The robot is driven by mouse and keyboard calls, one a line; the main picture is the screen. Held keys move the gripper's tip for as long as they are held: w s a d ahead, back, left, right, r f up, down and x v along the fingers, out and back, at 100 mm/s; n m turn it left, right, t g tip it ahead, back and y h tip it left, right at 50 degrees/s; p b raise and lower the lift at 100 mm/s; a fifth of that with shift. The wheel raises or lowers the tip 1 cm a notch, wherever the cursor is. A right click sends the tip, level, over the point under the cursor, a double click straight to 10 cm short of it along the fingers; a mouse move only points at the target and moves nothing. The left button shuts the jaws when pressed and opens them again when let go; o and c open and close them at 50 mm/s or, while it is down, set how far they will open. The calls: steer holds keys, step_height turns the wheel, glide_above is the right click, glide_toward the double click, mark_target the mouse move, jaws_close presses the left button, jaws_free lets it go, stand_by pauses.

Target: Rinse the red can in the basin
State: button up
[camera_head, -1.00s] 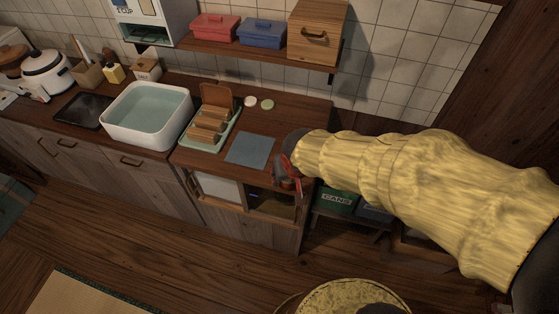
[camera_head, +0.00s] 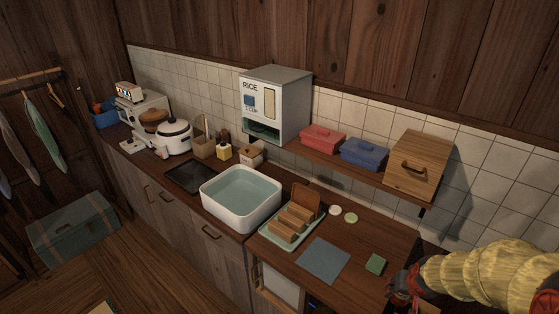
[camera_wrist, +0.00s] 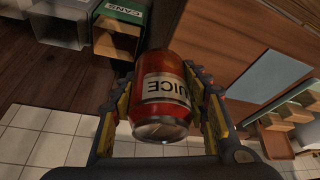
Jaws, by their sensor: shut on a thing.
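The red can (camera_wrist: 166,95), with a pale label reading "JUICE", sits between the fingers of my gripper (camera_wrist: 165,115) in the wrist view. My gripper is shut on it. In the head view my gripper (camera_head: 402,284) is at the lower right, by the counter's right end, and the can is hard to make out there. The white basin (camera_head: 240,222), filled with water, is set in the counter at the middle, well left of my gripper.
A dish rack (camera_head: 268,240) with wooden pieces, a blue-grey mat (camera_head: 322,260) and a green sponge-like block (camera_head: 376,264) lie between basin and gripper. A shelf above holds a red box (camera_head: 322,139), a blue box (camera_head: 364,154) and a wooden box (camera_head: 419,165).

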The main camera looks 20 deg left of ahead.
steer(key=shift+w+p+v, duration=0.2)
steer(key=shift+p+v, duration=1.15)
steer(key=shift+p, duration=0.95)
steer(key=shift+w+p+v, duration=0.15)
steer(key=shift+p+v, duration=1.2)
steer(key=shift+p, duration=0.9)
steer(key=shift+r, duration=0.3)
